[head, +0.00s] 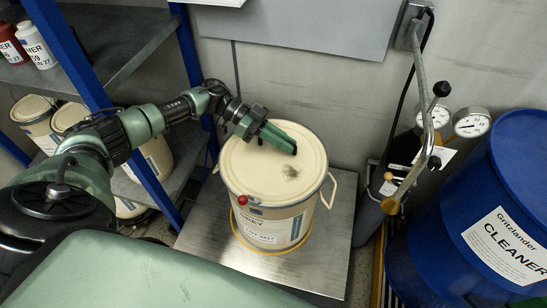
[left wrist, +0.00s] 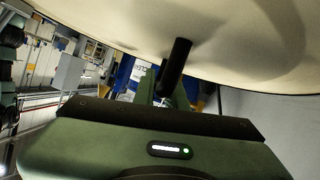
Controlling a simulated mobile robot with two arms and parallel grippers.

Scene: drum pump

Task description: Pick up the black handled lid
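The cream lid (head: 252,172) lies on a round cream drum (head: 268,228). My left gripper (head: 290,147) is over the lid's far half, its green body slanting across it. A dark smudge or shadow lies on the lid just in front of it. I cannot tell whether this post is the handle or a finger. My right gripper is out of view.
The drum stands on a metal platform (head: 195,238). Blue-framed shelves (head: 75,50) with bottles and pails are at left. A pump with a metal lever (head: 420,150) and gauges (head: 472,122) stands at right, beside a blue drum (head: 440,230).

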